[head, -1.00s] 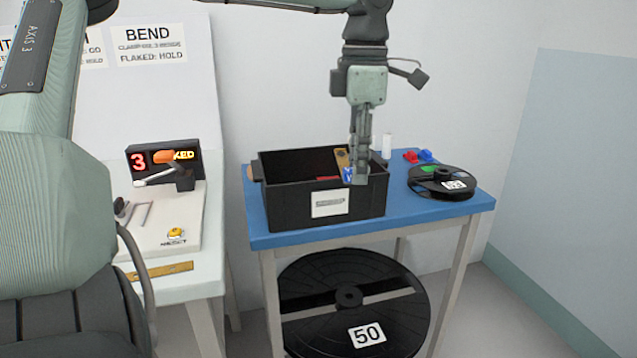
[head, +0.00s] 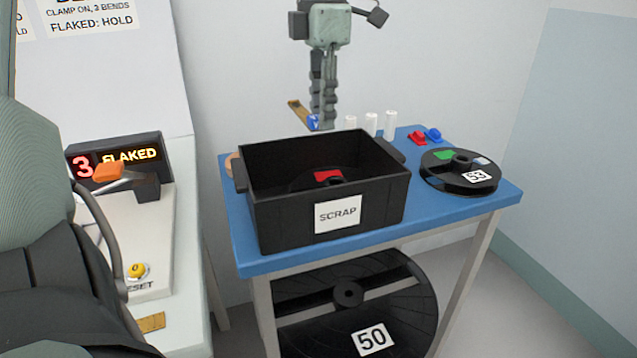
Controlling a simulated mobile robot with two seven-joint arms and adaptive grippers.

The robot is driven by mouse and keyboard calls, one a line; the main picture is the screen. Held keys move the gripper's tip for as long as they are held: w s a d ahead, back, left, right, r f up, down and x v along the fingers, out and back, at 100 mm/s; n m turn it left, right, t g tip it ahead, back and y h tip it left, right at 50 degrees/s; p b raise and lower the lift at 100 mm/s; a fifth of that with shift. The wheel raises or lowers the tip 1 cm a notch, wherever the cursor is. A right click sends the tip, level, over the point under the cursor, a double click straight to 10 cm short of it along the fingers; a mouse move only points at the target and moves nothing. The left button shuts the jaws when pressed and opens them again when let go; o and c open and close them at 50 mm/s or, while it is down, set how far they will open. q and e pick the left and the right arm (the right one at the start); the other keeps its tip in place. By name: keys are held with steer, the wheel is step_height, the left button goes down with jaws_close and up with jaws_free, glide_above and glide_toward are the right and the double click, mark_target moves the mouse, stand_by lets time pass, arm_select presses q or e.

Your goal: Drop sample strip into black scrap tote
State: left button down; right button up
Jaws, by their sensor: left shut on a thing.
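My left gripper (head: 323,124) points down, shut on the sample strip (head: 298,112). The strip is a thin gold-brown piece, tilted, sticking out to the left of the fingers, with a blue part at the fingertips. In the picture the fingertips show just above the back rim of the black scrap tote (head: 285,220); whether they are over its opening or behind it I cannot tell. The tote is open-topped, has a white SCRAP label and stands on a blue-topped table. A dark round thing with a red patch (head: 328,175) lies inside. My right gripper is not in view.
Several white cylinders (head: 371,124) stand behind the tote. Red (head: 417,138) and blue (head: 433,135) pieces and a black reel (head: 459,184) are to its right. A large reel (head: 348,295) marked 50 is below. A display (head: 118,160) reading 3 FLAKED stands on the left bench.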

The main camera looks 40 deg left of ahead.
arm_select(q)
steer(key=shift+f, duration=2.95)
steer(key=c, duration=1.3)
jaws_free()
steer(key=shift+o, duration=0.2)
step_height(320, 180, up, 12)
steer(key=shift+r, duration=0.1)
